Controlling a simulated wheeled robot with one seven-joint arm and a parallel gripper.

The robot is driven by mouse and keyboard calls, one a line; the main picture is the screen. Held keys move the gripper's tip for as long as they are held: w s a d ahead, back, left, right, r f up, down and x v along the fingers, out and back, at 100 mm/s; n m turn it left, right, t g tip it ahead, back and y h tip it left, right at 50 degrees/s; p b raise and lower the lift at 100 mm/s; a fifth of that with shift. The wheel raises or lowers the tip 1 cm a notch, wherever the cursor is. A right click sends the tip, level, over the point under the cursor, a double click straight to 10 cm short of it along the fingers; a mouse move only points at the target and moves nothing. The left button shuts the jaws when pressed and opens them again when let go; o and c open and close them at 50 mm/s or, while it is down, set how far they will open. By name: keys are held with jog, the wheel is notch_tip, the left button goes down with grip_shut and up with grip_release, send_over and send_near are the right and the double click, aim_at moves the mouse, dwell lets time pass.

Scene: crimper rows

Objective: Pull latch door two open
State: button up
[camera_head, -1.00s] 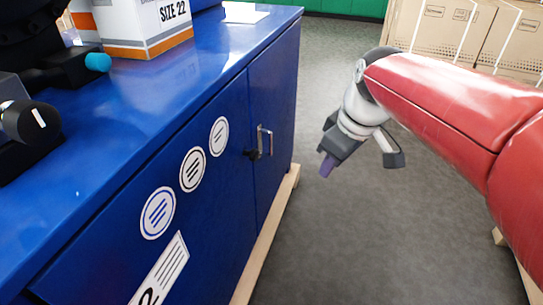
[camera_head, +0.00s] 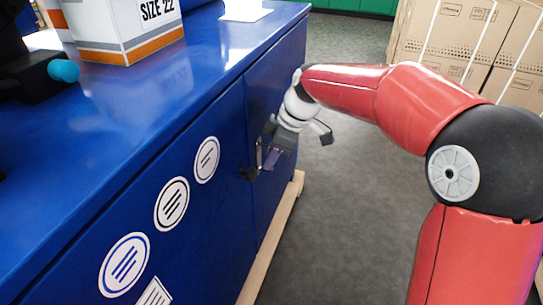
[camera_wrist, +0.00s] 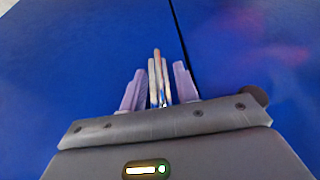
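The blue cabinet's side has flat doors; the far door panel (camera_head: 280,85) lies flush with the near panel (camera_head: 215,215) along a thin seam. A metal bar handle (camera_head: 259,152) stands upright near the seam, with a dark knob (camera_head: 248,173) beside it. My gripper (camera_head: 271,158) is at the handle and partly covers it. In the wrist view the handle (camera_wrist: 158,78) stands between the two purple fingers of my gripper (camera_wrist: 157,88). The fingers are apart, with small gaps to the bar. The knob (camera_wrist: 255,95) shows at the right.
A white and orange box (camera_head: 125,30) marked SIZE 22 stands on the blue top (camera_head: 150,100), with dark equipment (camera_head: 35,75) at left. A wooden base strip (camera_head: 270,245) runs along the cabinet foot. Cardboard boxes (camera_head: 445,40) stand behind my arm. Grey floor (camera_head: 350,200) beside the cabinet is clear.

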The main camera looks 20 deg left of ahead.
jog(key=shift+a+f, duration=0.1)
jog(key=shift+f, duration=0.15)
grip_shut()
